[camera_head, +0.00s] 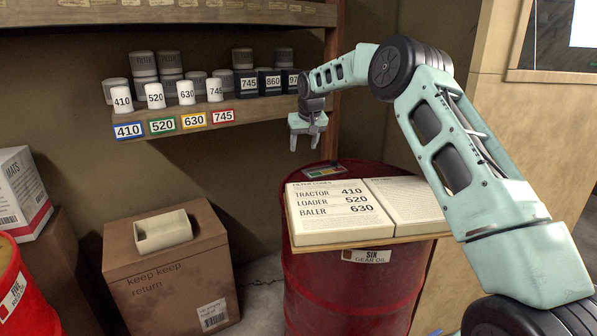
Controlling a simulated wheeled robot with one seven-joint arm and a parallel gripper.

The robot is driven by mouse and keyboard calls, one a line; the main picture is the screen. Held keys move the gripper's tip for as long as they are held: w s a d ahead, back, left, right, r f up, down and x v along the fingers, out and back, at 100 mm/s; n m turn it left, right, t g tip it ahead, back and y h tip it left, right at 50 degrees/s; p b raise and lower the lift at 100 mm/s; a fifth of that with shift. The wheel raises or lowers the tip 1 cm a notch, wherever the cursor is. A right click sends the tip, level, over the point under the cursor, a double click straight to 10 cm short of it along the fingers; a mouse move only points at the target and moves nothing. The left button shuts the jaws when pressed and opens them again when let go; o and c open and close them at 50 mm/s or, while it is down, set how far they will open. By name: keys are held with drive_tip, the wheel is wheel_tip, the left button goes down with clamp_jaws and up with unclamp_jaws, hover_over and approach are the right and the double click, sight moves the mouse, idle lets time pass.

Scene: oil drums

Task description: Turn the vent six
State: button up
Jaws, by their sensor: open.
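A red drum (345,290) stands at the centre, with a white label (366,256) reading "SIX GEAR OIL". A board with an open book (335,212) lies across the drum top and covers much of it. I cannot make out a vent on this drum. My gripper (305,147) points down above the back of the drum top, open with nothing between its fingers. It is apart from the drum. A small flat item with coloured marks (325,171) lies on the drum top behind the book, below the gripper.
A shelf (260,115) with numbered white and dark filters stands behind the gripper, close to my arm. A cardboard box (170,280) with a cream tray (163,232) is at left. Another red drum (22,300) is at the far left edge.

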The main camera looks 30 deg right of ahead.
sight(297, 181)
drive_tip(key=p+x, duration=0.3)
drive_tip(key=x, duration=1.4)
drive_tip(key=shift+f, duration=0.2)
drive_tip(key=c, duration=1)
